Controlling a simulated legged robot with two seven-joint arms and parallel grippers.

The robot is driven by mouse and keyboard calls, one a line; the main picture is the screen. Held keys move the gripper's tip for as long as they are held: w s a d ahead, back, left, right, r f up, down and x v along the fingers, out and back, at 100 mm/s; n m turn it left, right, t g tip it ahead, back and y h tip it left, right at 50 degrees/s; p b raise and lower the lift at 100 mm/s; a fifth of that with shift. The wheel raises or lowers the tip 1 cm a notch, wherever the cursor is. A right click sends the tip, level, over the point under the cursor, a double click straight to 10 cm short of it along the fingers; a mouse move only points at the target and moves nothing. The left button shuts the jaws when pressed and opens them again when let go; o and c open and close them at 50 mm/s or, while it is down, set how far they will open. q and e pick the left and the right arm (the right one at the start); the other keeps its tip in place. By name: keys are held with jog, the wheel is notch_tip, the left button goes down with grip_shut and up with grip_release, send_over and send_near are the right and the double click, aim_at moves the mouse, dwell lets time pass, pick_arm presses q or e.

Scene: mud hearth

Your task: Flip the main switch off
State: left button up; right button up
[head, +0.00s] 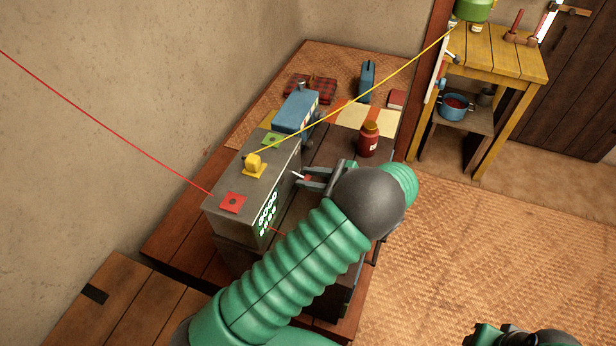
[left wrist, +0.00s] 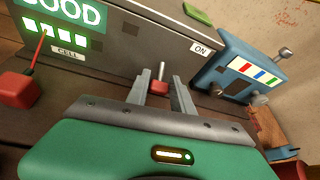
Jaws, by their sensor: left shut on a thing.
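The grey metal box (head: 240,195) stands on the dark wooden table, its lit green panel (head: 267,212) facing the right side. In the left wrist view this panel (left wrist: 62,14) reads "GOOD" above lit bars and a "CELL" label. The main switch (left wrist: 160,84) is a small metal lever with a red base on the box's front, left of an "ON" label (left wrist: 201,48). My left gripper (head: 304,178) reaches the box's front from the right, its two fingers (left wrist: 160,88) shut around the switch.
A blue device (head: 296,110) and a red jar (head: 368,140) stand behind. A yellow wooden stand (head: 490,55) is at the back right. The woven floor (head: 480,230) is open.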

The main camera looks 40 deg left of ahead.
pick_arm(q)
jog(key=shift+a, duration=0.35)
jog(key=c, duration=0.5)
jog(key=shift+a, duration=0.15)
pick_arm(e)
jog(key=shift+a, duration=0.3)
jog(key=shift+r, duration=0.1)
pick_arm(q)
jog(key=shift+f+y, duration=0.15)
jog(key=shift+y, duration=0.25)
jog(key=shift+f+y, duration=0.1)
jog(key=shift+y, duration=0.4)
pick_arm(e)
jog(key=shift+s, duration=0.1)
